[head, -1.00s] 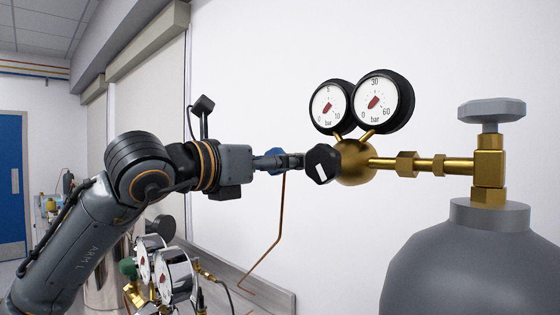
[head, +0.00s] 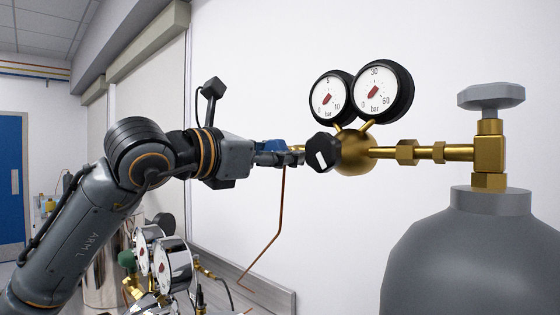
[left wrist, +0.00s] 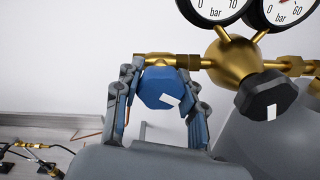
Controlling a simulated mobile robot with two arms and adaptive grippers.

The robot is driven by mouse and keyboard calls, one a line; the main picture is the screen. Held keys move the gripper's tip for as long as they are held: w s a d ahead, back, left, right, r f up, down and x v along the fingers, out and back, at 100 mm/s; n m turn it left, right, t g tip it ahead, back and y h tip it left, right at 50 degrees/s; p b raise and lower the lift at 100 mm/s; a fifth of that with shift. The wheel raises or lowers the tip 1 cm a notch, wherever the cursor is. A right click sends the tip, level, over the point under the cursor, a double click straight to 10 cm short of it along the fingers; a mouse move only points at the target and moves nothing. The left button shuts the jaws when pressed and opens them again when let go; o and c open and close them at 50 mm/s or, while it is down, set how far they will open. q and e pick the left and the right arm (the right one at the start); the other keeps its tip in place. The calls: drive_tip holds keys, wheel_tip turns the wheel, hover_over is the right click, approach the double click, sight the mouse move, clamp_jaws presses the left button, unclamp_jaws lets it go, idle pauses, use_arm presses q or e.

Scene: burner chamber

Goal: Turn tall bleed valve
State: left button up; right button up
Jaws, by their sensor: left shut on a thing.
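The blue valve knob (left wrist: 160,88) sits on a brass pipe left of the regulator. It has a white mark, slightly tilted, low on its face. My left gripper (head: 281,156) is shut on this knob, with a finger on each side of it in the left wrist view. In the head view the knob (head: 272,145) is partly hidden by the fingers. A thin copper tube (head: 281,205) hangs down below it. My right gripper is not in view.
Close to the right are a black knob (head: 322,153), the brass regulator body (head: 355,153) and two gauges (head: 384,91). A grey cylinder (head: 470,255) with a grey handwheel (head: 490,96) stands further right. Lower gauges (head: 172,268) sit below my arm.

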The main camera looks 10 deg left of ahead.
use_arm(q)
drive_tip(key=m, duration=0.2)
drive_tip(key=shift+m+b, duration=0.4)
drive_tip(key=m, duration=0.3)
drive_tip(key=shift+m+b, duration=0.3)
drive_tip(key=m, duration=0.3)
drive_tip(key=shift+m, duration=0.3)
drive_tip(key=m, duration=0.4)
drive_tip(key=shift+r+m, duration=0.1)
drive_tip(key=shift+m, duration=0.2)
drive_tip(key=m, duration=0.3)
drive_tip(key=shift+m, duration=0.3)
drive_tip(key=m+p, duration=0.1)
drive_tip(key=m, duration=0.3)
drive_tip(key=shift+m, duration=0.3)
drive_tip(key=m+p, duration=0.1)
drive_tip(key=m, duration=0.3)
drive_tip(key=shift+m+p, duration=0.35)
drive_tip(key=shift+m, duration=1.25)
drive_tip(key=shift+d+f, duration=0.1)
drive_tip(key=shift+f, duration=0.15)
